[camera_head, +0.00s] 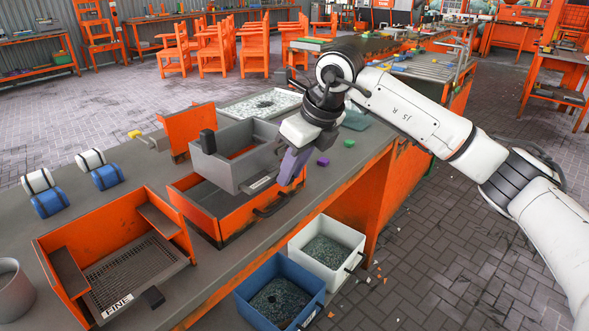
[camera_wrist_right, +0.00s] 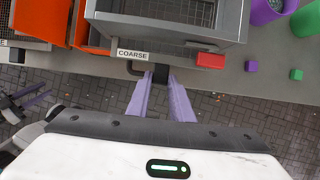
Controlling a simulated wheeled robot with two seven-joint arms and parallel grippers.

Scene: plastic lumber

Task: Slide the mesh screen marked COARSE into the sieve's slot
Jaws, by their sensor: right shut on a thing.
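The sieve shows in the head view as a grey open box (camera_head: 232,158) above an orange tray (camera_head: 222,226). The screen marked COARSE (camera_wrist_right: 133,56) shows in the wrist view as a thin front strip at the box's lower edge; its white label also shows in the head view (camera_head: 262,183).
A FINE screen (camera_head: 116,302) lies in an orange holder (camera_head: 183,238) at the left. A red block (camera_wrist_right: 210,60) is right of the handle. White (camera_head: 350,238) and blue (camera_head: 309,305) bins stand below the bench edge. Small purple (camera_head: 323,161) and green (camera_head: 349,143) cubes lie right.

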